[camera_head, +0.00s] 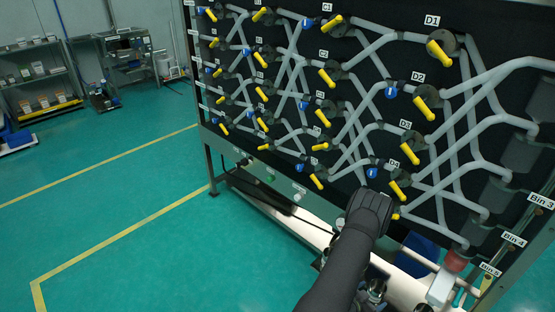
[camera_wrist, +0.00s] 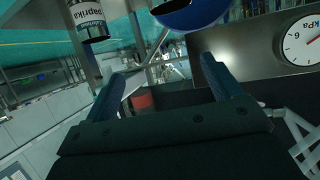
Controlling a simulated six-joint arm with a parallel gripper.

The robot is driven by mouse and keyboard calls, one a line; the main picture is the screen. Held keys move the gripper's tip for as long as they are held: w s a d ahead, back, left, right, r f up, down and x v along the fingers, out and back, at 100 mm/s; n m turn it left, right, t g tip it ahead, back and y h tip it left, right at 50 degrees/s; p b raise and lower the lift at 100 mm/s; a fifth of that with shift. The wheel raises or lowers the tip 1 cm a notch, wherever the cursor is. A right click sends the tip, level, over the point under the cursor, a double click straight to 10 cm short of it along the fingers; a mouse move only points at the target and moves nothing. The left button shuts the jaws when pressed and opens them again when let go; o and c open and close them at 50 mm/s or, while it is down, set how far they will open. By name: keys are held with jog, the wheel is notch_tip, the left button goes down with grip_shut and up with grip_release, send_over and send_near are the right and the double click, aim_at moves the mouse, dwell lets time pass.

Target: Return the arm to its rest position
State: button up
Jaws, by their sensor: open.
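My arm reaches up from the bottom of the head view to the lower part of the valve panel (camera_head: 290,110). Its dark wrist covers part of the lowest pipes near the panel's bottom edge. The fingers are hidden in the head view. In the wrist view my gripper (camera_wrist: 163,68) is open, its two blue-grey fingers wide apart. No object is held between them.
The panel carries several yellow-handled valves and grey pipes. In the wrist view a paprika jar (camera_wrist: 88,20), a blue bowl (camera_wrist: 190,14) and a kPa gauge (camera_wrist: 303,42) lie beyond the fingers. Green floor (camera_head: 120,220) at left is clear; shelves (camera_head: 38,80) stand behind.

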jog(key=w+a+r+n+t+y, duration=0.2)
jog(key=w+a+r+n+y, duration=0.1)
jog(key=a+r, duration=0.5)
jog(key=w+a+r+n+t+y, duration=0.3)
jog(key=w+a+r, duration=0.5)
jog(key=a, duration=0.6)
jog(key=shift+a+n+y, duration=0.3)
jog(key=shift+n+y, duration=0.3)
jog(key=shift+n, duration=0.3)
jog(key=o, duration=0.4)
jog(key=shift+c, duration=0.2)
jog(key=shift+d+r, duration=0.1)
